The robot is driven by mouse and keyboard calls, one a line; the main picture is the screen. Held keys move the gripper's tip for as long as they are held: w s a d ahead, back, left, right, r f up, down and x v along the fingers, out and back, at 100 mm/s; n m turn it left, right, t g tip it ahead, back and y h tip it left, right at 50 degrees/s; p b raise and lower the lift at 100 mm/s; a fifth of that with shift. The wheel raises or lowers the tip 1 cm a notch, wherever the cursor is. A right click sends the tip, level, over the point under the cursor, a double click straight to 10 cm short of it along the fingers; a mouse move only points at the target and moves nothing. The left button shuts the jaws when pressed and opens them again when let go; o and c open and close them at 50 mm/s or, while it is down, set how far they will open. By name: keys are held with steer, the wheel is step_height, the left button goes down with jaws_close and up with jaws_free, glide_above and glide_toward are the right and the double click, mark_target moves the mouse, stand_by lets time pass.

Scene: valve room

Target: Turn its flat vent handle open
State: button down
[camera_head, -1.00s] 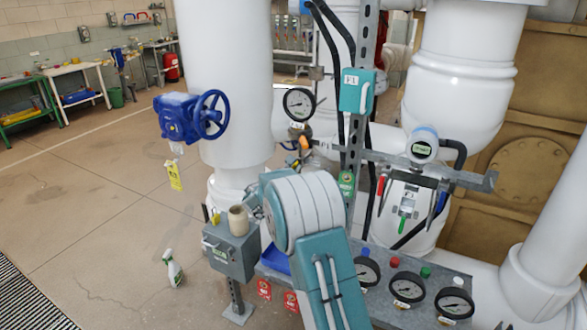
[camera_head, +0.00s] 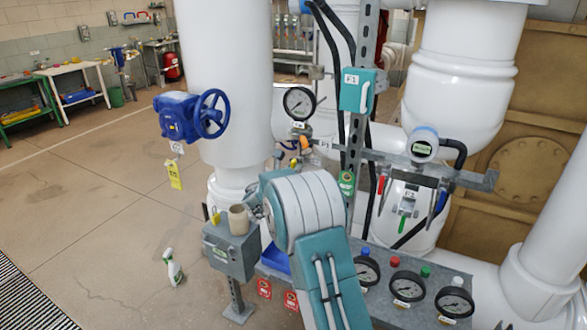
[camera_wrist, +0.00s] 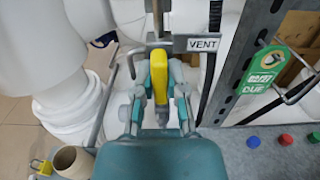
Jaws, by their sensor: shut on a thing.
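The flat vent handle (camera_wrist: 159,75) is yellow and stands lengthwise in the middle of the wrist view. A white VENT label (camera_wrist: 202,44) sits just right of its upper end. My gripper (camera_wrist: 160,92) is shut on the handle, with one grey finger on each side of it. In the head view my teal and white arm covers the handle and most of the gripper.
A green tag (camera_wrist: 262,80) hangs on the metal post (camera_wrist: 240,55) to the right. A cup (camera_head: 238,219) stands on a grey box (camera_head: 231,251) left of my arm. A panel with several gauges (camera_head: 408,286) lies right of it. A spray bottle (camera_head: 173,268) stands on open floor.

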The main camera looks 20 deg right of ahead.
steer(key=shift+f, duration=0.2)
steer(key=c, duration=0.7)
jaws_free()
steer(key=shift+w+a, duration=0.1)
steer(key=shift+r, duration=0.15)
steer(key=v, duration=1.2)
